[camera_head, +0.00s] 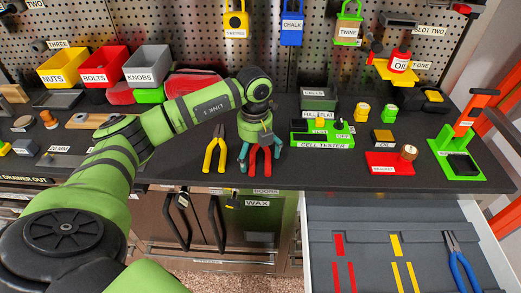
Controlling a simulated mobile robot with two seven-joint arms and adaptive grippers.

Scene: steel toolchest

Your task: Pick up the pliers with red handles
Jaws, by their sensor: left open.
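The pliers with red handles (266,160) lie on the dark worktop near its front edge, handles toward me. Their upper part is hidden under my gripper. My left gripper (260,163) is open above them, pointing down, with one teal fingertip to each side of the red handles. I cannot tell whether the fingers touch the pliers. Pliers with yellow handles (215,154) lie just left of the gripper. Pliers with blue handles (461,267) lie in the open drawer. My right gripper is not in view.
The open drawer (366,249) at lower right has red and yellow pliers-shaped marks on its grey liner. A green cell tester (303,138) stands right of the gripper. Bins such as the nuts bin (61,76) stand behind.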

